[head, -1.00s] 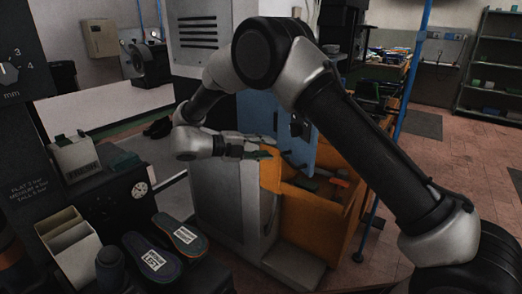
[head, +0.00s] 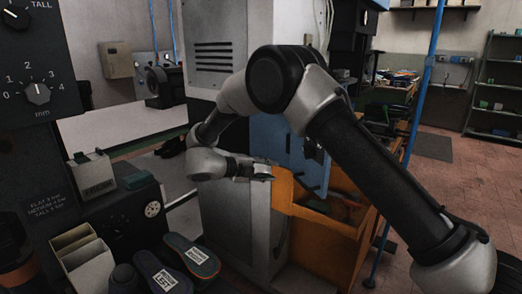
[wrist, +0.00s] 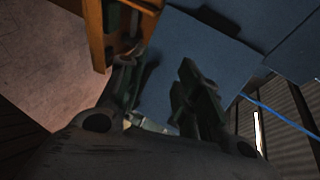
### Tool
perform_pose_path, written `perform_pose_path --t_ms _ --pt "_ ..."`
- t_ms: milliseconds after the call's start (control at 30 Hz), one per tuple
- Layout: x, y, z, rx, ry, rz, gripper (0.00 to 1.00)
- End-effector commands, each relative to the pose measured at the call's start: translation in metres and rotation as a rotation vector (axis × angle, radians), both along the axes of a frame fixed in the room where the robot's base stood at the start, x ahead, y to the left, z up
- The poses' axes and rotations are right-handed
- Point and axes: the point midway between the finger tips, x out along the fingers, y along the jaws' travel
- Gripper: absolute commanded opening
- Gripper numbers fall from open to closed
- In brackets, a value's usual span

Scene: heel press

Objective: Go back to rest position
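My gripper (head: 264,173) is at the end of my arm, in the middle of the head view, above the grey cabinet and near the orange bin (head: 325,226). In the wrist view its two dark fingers (wrist: 160,90) stand apart with nothing seen between them but a blue surface behind. My arm is bent, with its elbow high and the forearm reaching down to the left. No object shows in the gripper.
A blue panel (head: 290,150) stands upright close behind my gripper. Two labelled insoles (head: 191,256) lie at the lower left, near a beige divided holder (head: 83,258) and the dark press (head: 35,150). A blue post (head: 402,150) stands at the right, with open tiled floor (head: 470,190) beyond.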

Motion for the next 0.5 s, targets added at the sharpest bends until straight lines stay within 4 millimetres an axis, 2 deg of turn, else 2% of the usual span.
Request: perform_pose_path --t_ms 33,133,200,267,333,400,467,500 --pt "0.02 0.01 -0.013 0.008 0.029 0.134 0.34" --pt "0.056 0.042 -0.041 -0.005 0.125 0.493 0.34" --pt "0.068 0.071 -0.043 -0.024 0.192 0.76 0.34" --pt "0.071 0.09 -0.037 -0.047 0.252 0.981 0.34" --pt "0.061 0.105 -0.026 -0.084 0.33 1.232 0.34" --pt "0.04 0.107 -0.01 -0.137 0.418 1.472 0.34" --pt "0.012 0.097 0.005 -0.19 0.504 1.664 0.34" --pt "-0.01 0.083 0.015 -0.228 0.569 1.783 0.34"
